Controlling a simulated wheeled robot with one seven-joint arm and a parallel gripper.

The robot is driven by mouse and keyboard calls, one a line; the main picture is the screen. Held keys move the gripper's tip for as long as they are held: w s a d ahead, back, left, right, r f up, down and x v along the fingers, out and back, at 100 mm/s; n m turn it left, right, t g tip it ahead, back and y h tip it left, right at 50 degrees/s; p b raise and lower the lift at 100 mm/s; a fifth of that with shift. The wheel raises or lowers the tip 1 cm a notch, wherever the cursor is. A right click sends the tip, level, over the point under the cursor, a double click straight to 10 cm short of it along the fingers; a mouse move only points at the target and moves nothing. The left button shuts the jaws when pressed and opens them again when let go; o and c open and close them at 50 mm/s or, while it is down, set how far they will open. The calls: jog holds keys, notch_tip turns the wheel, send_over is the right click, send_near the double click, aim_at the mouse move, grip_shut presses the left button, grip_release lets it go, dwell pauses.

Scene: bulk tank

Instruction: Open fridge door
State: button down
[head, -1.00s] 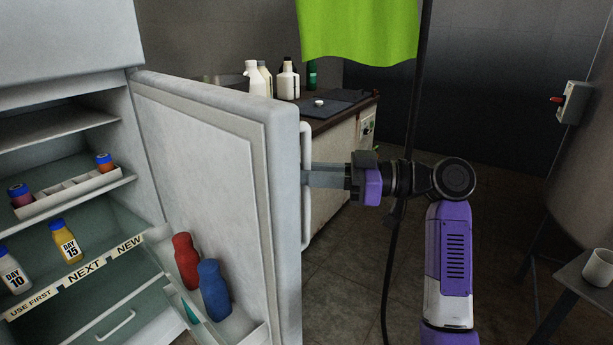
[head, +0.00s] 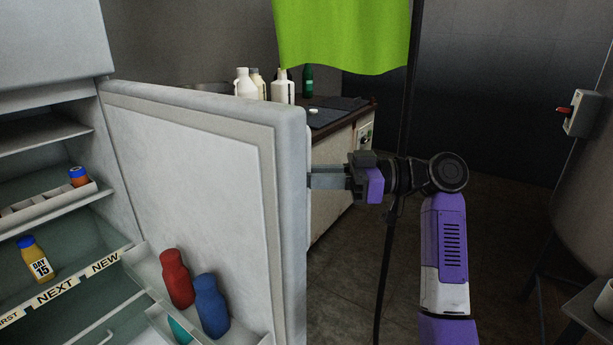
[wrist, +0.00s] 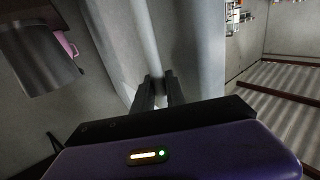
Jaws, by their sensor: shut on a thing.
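The white fridge door (head: 190,170) stands wide open in the head view, its inner side facing me, with the fridge interior (head: 60,235) showing at left. My gripper (head: 312,177) is at the door's outer side, by its free edge. In the wrist view my gripper (wrist: 160,84) is shut on the pale door handle (wrist: 140,35), a long bar beside the door. In the head view the handle is mostly hidden behind the door edge.
A red bottle (head: 175,278) and a blue bottle (head: 211,305) stand in the door shelf. A counter (head: 340,165) with white bottles (head: 283,88) is behind the door. A green cloth (head: 345,35) hangs above. A small table (head: 590,312) stands at lower right.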

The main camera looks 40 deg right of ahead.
jog(key=c, duration=1.4)
grip_release()
jog(key=shift+o, duration=0.2)
jog(key=v, duration=0.8)
jog(key=shift+p, duration=0.35)
jog(key=shift+w, duration=0.1)
